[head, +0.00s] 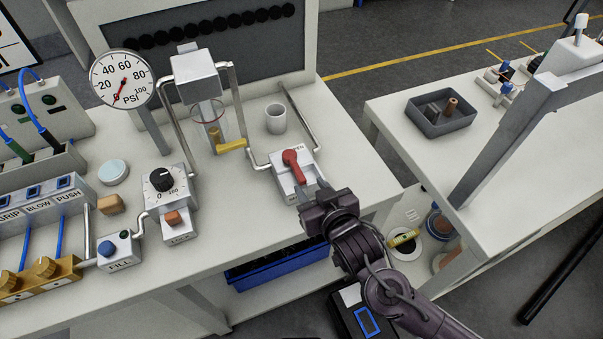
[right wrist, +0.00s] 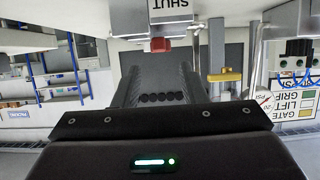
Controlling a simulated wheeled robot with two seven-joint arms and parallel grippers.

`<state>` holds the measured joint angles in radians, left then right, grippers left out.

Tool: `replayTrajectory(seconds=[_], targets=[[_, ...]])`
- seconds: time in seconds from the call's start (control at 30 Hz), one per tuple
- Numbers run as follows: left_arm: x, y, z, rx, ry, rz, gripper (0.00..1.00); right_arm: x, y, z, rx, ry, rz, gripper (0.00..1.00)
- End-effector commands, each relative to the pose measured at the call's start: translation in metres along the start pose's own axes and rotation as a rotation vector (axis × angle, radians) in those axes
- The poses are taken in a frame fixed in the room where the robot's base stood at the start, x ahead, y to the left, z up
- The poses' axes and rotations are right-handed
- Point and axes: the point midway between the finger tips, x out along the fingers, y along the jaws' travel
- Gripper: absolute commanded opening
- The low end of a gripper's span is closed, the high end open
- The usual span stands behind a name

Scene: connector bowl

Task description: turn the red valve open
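The red valve (head: 292,163) is a lever on a white box (head: 284,182) near the bench's front edge. Its lever points toward me, away from the OPEN label at the back of the box. In the right wrist view, which is upside down, the red lever (right wrist: 161,45) shows beside the SHUT label. My right gripper (head: 313,190) is at the front of the box, close to the lever's near end, with its fingers apart and nothing between them. I cannot tell whether a finger touches the box. My left gripper is not in view.
A pressure gauge (head: 122,80) has its red needle near 0. Pipes join the valve box to a clear vessel (head: 211,120) with a yellow lever (head: 229,146). A white cup (head: 276,118) stands behind the box. A grey tray (head: 441,115) is on the right bench.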

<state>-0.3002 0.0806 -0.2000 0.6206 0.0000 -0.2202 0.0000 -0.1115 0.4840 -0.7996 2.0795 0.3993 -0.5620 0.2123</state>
Motion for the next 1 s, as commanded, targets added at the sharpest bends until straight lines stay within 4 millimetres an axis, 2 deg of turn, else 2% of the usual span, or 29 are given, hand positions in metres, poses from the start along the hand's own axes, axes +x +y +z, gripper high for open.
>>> replayTrajectory(seconds=[0.2, 0.4, 0.77, 0.83, 1.0], targets=[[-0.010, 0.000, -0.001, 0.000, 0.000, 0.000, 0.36, 0.035, 0.000, -0.003, 0.001, 0.000, 0.002, 0.38], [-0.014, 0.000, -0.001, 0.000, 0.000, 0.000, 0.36, 0.059, 0.000, -0.002, 0.001, -0.001, 0.001, 0.38], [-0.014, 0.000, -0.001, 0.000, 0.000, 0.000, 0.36, 0.066, 0.000, 0.000, 0.001, -0.002, 0.000, 0.38], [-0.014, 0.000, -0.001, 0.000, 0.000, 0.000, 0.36, 0.066, 0.000, 0.000, 0.001, -0.002, 0.000, 0.33], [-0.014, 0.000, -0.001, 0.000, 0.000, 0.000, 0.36, 0.066, 0.000, 0.000, 0.001, -0.002, 0.000, 0.11]])
